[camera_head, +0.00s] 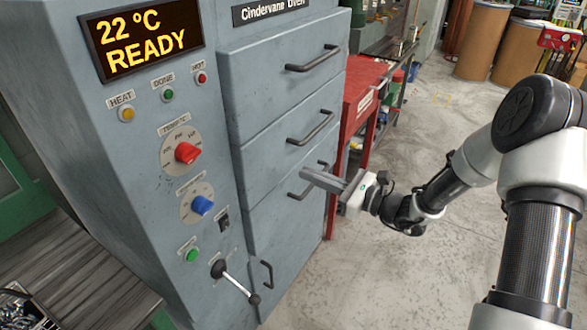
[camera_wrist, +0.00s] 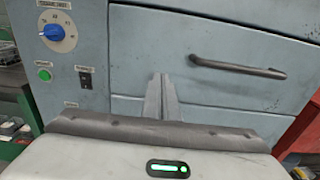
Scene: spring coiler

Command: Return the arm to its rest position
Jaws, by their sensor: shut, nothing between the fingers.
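My arm reaches in from the right in the head view, bent at the elbow. My gripper (camera_head: 306,174) is shut and empty, its fingers pointing left toward the grey oven (camera_head: 255,80). The fingertips appear in front of the lowest drawer handle (camera_head: 300,192) and hide part of it; whether they touch it I cannot tell. In the wrist view my gripper (camera_wrist: 163,78) shows its two fingers together, with the oven front and a dark drawer handle (camera_wrist: 238,68) beyond them to the right.
The oven panel has a display (camera_head: 143,35) reading 22 °C READY, a red knob (camera_head: 187,153), a blue knob (camera_head: 202,205) and a lever (camera_head: 236,283). A red cart (camera_head: 355,95) stands beside the oven. The concrete floor (camera_head: 420,270) is open around my arm.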

